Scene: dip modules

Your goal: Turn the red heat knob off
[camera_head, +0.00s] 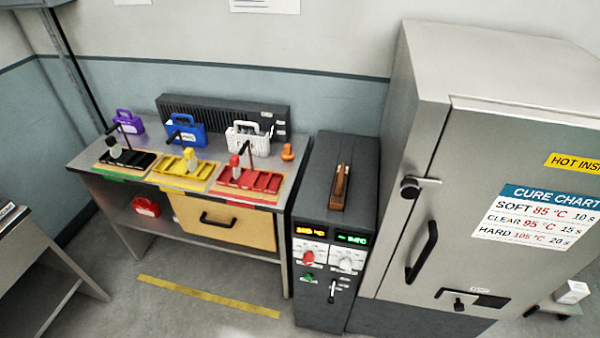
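The red heat knob (308,257) sits on the white upper left part of the front panel of a dark grey control unit (322,287). Which way the knob is turned is too small to tell. An orange display (311,231) and a green display (351,239) are lit above the knobs. A white knob (346,264) is right of the red one. A green button (308,278) and a black lever (332,291) are below. Neither of my grippers shows in the head view.
A bench (88,164) on the left bears black, yellow and red trays and several coloured carriers. A large grey cabinet (412,240) with a black handle stands close on the right. The floor before the unit is clear, with a yellow stripe (208,297).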

